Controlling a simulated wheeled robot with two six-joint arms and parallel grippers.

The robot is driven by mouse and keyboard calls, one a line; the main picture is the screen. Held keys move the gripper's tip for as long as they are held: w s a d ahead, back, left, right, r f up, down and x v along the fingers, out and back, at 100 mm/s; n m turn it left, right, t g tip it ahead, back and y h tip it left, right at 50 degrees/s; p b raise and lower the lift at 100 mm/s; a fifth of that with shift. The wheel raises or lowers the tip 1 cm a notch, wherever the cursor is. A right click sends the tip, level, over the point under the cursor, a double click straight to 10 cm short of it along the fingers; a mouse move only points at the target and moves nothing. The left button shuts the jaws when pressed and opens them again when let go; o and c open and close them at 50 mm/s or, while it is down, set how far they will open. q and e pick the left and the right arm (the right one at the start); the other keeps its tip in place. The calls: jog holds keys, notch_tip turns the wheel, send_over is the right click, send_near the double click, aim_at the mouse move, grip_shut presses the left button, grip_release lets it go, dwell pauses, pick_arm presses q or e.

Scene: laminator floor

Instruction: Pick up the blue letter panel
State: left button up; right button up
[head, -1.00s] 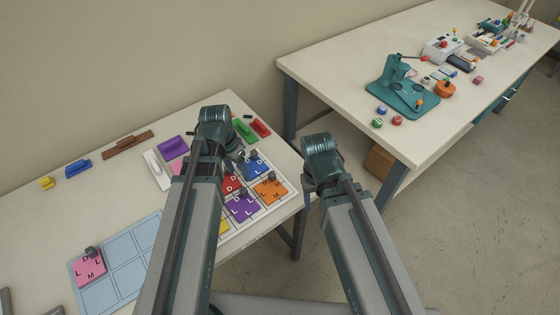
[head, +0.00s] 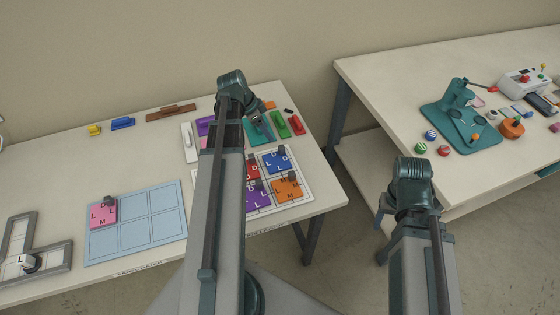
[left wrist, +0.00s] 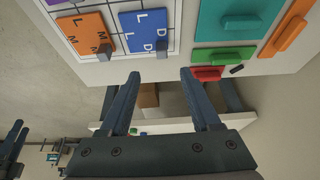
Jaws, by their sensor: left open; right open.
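The blue letter panel (head: 275,163) lies on the white gridded board (head: 306,199) near the right end of the table, with a grey knob on it. It also shows at the top of the left wrist view (left wrist: 143,30), lettered L and D. My left gripper (head: 262,132) is beyond the panel in the head view, over the coloured handled pieces. In the left wrist view its fingers (left wrist: 160,75) are apart with nothing between them. My right gripper (left wrist: 13,140) shows partly at the left edge of the left wrist view, away from the table; my arm mostly hides it in the head view.
Orange (head: 287,189), purple (head: 256,199) and red (head: 252,172) panels lie around the blue one. A pink panel (head: 103,211) sits on a light blue grid (head: 155,225). A second table (head: 370,80) with a teal device (head: 460,125) stands right, across a gap.

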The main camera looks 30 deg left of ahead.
aim_at(279, 148)
pick_arm(q)
jog(key=b+x, duration=0.6)
jog(key=x, duration=0.2)
jog(key=b+x, duration=0.5)
jog(key=shift+a+f, duration=0.1)
jog(key=shift+a, duration=0.05)
grip_shut()
dwell(1.3)
